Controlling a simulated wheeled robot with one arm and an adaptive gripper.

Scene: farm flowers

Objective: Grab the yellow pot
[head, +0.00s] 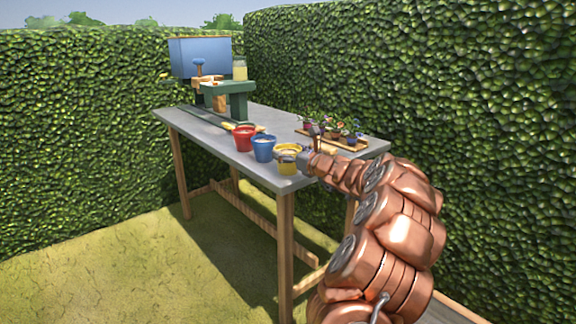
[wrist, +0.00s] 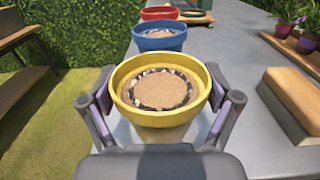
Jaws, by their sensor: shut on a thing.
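The yellow pot (head: 287,163) stands upright near the front corner of the grey table (head: 215,143). In the wrist view the yellow pot (wrist: 160,120) fills the middle, with brown soil inside its rim. My gripper (head: 298,160) reaches it from the right in the head view. In the wrist view my gripper (wrist: 160,103) has one finger on each side of the pot, shut on it below the rim. The pot's base is partly hidden by my gripper.
A blue pot (head: 263,148) and a red pot (head: 243,139) stand in a row beyond the yellow one. A wooden tray (head: 352,146) of small potted flowers is at the right. A green bench-like stand (head: 238,88) is at the far end. Tall hedges enclose the place.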

